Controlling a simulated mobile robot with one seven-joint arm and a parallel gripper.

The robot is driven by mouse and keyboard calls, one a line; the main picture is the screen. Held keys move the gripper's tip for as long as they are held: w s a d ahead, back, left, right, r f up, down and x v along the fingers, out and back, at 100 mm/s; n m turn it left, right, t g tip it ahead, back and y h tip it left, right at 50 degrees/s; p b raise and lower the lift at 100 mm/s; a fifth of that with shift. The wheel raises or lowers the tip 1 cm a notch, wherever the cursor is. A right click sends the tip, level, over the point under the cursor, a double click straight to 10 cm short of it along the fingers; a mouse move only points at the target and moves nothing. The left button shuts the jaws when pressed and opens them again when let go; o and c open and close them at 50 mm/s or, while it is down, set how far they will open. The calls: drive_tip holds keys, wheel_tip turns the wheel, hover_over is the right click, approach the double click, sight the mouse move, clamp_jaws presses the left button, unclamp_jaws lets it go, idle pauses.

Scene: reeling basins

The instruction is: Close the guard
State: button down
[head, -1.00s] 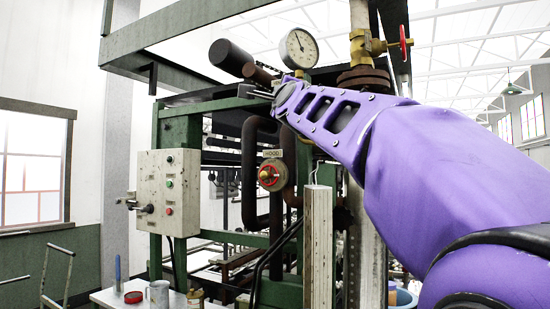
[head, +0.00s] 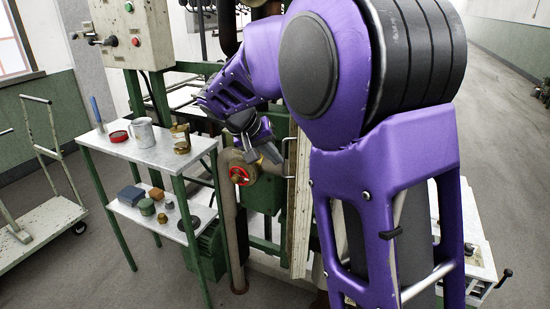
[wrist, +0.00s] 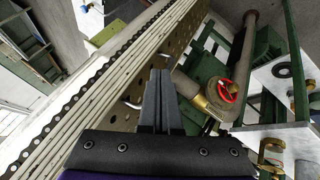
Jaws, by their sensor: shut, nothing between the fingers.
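The guard (head: 298,215) appears to be a tall, narrow, cream panel standing on edge, right of the red-wheeled valve. A thin metal handle (head: 287,158) sticks out from its left side. In the wrist view the guard (wrist: 85,95) runs diagonally as a long ribbed panel with a perforated face. My gripper (head: 270,153) is shut and empty, just left of the handle. In the wrist view my gripper (wrist: 160,76) points at the perforated face and hides the middle of the handle (wrist: 132,103). I cannot tell whether the fingers touch it. My arm hides the guard's upper part.
A valve with a red wheel (head: 239,175) sits left of the guard, close below my gripper. A two-tier table (head: 185,160) with a mug and other items stands further left. A control box (head: 130,30) is behind it. A cart (head: 45,225) stands far left. Floor is clear in front.

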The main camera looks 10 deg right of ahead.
sight(296, 179)
drive_tip(key=x, duration=0.8)
drive_tip(key=shift+f+b, duration=0.2)
drive_tip(key=shift+b, duration=0.1)
drive_tip(key=shift+d, duration=0.25)
